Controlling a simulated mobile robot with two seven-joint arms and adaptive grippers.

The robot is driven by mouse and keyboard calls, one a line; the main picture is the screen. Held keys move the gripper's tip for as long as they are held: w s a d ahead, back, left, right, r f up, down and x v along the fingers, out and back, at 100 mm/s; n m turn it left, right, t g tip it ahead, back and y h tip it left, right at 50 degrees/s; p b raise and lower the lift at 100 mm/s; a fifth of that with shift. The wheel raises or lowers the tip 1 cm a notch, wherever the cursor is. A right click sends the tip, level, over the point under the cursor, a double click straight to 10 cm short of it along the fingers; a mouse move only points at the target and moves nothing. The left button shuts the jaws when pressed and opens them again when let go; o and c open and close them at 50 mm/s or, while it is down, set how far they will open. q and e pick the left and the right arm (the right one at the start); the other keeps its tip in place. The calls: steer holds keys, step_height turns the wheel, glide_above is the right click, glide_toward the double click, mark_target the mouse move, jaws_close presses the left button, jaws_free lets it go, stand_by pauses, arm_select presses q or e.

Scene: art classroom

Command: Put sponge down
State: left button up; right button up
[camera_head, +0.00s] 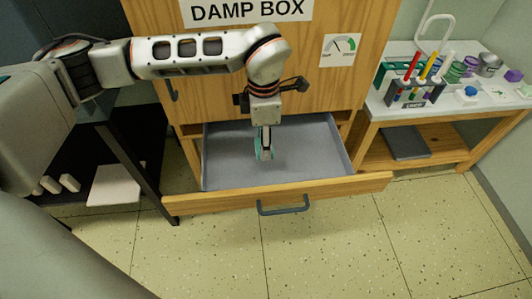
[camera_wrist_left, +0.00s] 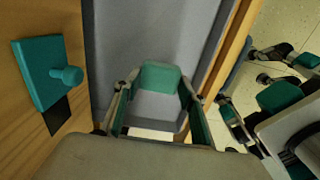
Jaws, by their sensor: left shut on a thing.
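My left gripper (camera_head: 264,150) points down into the open grey-lined drawer (camera_head: 220,170) of the damp box. In the left wrist view, its teal-padded fingers (camera_wrist_left: 158,100) close on a teal block between their tips, which I take to be the sponge (camera_wrist_left: 160,77). In the head view the gripper mostly hides the sponge, and I cannot tell whether it touches the drawer floor. My right gripper (camera_wrist_left: 268,92) appears to be at the right edge of the left wrist view, partly cut off. Its jaw state is unclear.
The drawer's wooden front (camera_head: 330,187) has a dark handle (camera_head: 284,207). A teal plate with a knob (camera_wrist_left: 48,72) is on the wood beside the gripper. A white-topped side table (camera_head: 455,100) on the right holds pens and jars. The tiled floor in front is clear.

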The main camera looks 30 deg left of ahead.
arm_select(q)
steer(key=b, duration=0.2)
glide_above(264, 165)
step_height(264, 165, down, 4)
steer(key=shift+s+f, duration=0.15)
steer(key=shift+f, duration=0.1)
steer(key=shift+w+f, duration=0.2)
steer(key=shift+f, duration=0.35)
steer(key=shift+r, duration=0.1)
arm_select(e)
steer(key=shift+w+a+r+m+t+y, duration=0.15)
steer(key=shift+w+a+r, duration=0.25)
steer(key=shift+r, duration=0.15)
steer(key=shift+w+a+r+m+t+y, duration=0.15)
steer(key=shift+w+a+r, duration=0.15)
steer(key=shift+r, duration=0.2)
arm_select(q)
steer(key=o, duration=0.8)
steer(key=shift+f, duration=0.2)
steer(key=shift+c, duration=0.2)
steer(key=shift+o, duration=0.9)
arm_select(e)
steer(key=shift+s+d+f, duration=0.15)
steer(key=shift+s+f, duration=0.4)
steer(key=shift+f, duration=0.1)
arm_select(q)
steer(key=shift+r, duration=0.1)
